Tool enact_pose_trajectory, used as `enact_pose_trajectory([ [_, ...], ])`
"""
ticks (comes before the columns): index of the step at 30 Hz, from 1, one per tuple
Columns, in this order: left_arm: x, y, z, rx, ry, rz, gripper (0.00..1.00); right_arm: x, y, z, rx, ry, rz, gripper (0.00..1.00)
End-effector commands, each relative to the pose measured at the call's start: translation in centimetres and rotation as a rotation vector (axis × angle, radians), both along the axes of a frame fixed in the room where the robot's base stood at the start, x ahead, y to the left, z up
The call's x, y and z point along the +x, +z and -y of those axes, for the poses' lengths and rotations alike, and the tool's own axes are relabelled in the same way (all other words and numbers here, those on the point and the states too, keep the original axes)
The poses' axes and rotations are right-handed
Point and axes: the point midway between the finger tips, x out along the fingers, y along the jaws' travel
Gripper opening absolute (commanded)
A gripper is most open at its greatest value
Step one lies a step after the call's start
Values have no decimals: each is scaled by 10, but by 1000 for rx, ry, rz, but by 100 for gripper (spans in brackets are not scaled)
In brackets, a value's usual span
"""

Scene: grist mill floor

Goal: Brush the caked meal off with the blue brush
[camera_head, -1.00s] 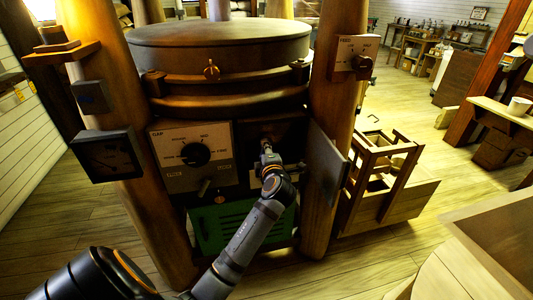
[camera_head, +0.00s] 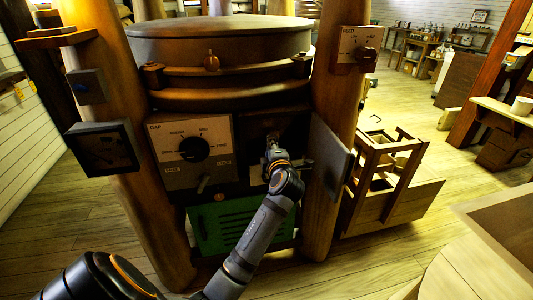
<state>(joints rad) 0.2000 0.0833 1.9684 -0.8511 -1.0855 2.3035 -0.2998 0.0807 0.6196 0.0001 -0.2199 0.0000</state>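My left gripper (camera_head: 271,147) is at the dark opening (camera_head: 254,128) in the mill's front, below the round stone casing (camera_head: 215,45). It is small and dark there, so I cannot tell whether its fingers are open or shut. I cannot make out a blue brush or caked meal; the opening's inside is shadowed and partly covered by my gripper and wrist. A grey door (camera_head: 328,158) stands open at the opening's right side. My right gripper is not in view.
A panel with a black gap dial (camera_head: 194,149) and a small lever (camera_head: 203,184) is left of the opening. A green louvred panel (camera_head: 228,224) is below. Thick wooden posts (camera_head: 322,215) flank the mill. A wooden frame (camera_head: 385,185) stands at right.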

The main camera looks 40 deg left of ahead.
Motion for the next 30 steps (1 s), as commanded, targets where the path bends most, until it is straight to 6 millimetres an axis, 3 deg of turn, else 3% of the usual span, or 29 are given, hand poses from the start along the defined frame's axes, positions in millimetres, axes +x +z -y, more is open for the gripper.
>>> enact_pose_trajectory([
  [5,4,-2,2,-1,0,1,0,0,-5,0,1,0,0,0],
  [15,29,-2,22,0,-1,2,0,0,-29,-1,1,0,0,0],
  [23,31,3,23,3,-1,0,0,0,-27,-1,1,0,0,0],
  [30,30,22,24,3,0,3,0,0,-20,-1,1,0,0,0],
])
